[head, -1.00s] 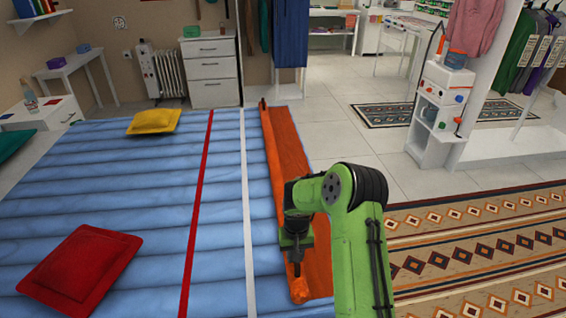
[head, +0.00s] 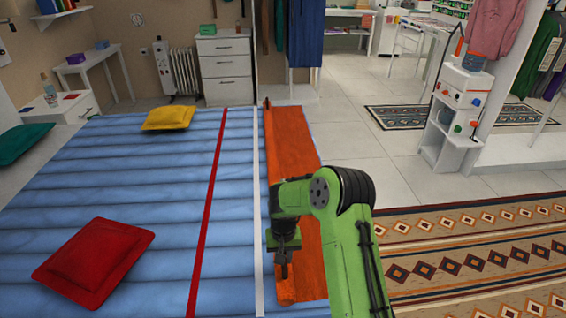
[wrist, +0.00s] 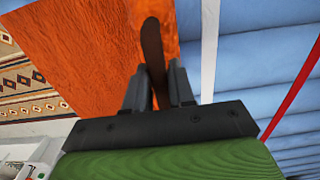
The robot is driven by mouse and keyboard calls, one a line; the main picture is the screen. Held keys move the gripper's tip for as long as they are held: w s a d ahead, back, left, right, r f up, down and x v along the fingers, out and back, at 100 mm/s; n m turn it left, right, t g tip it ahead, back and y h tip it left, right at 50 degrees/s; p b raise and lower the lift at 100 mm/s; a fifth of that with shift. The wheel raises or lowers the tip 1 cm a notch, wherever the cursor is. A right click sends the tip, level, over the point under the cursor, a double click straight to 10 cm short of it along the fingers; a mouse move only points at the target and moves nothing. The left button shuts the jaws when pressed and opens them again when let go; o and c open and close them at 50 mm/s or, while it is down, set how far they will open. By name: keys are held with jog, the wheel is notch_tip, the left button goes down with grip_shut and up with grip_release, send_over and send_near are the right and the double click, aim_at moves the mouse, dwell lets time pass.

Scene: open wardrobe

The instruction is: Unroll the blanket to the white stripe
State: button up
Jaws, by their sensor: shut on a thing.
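The orange blanket (head: 298,150) lies along the right side of a blue ridged bed. Its rolled left edge runs beside the white stripe (head: 257,180), with a narrow blue gap between them. In the wrist view the blanket (wrist: 75,45) lies flat on the left, and the stripe (wrist: 210,50) is right of the roll. My gripper (head: 284,268) is at the near end of the roll. In the wrist view its fingers (wrist: 157,85) are shut on a dark rod (wrist: 152,50) that sticks out of the roll. The rod's far tip shows at the blanket's far end.
A red stripe (head: 208,210) runs left of the white one. A red cushion (head: 95,262) and a yellow cushion (head: 168,118) lie on the bed's left part. A patterned rug (head: 470,250) covers the floor at right. A white shelf unit (head: 445,130) stands beyond it.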

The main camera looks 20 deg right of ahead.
jog(key=shift+w+a, duration=0.3)
jog(key=shift+a, duration=0.8)
jog(key=shift+w+a, duration=0.3)
jog(key=shift+a, duration=0.85)
jog(key=shift+w+a, duration=0.3)
jog(key=shift+a, duration=0.8)
jog(key=shift+w+a, duration=0.1)
jog(key=shift+a, duration=0.3)
jog(key=o, duration=1)
notch_tip(320, 180, up, 8)
jog(key=p, duration=0.6)
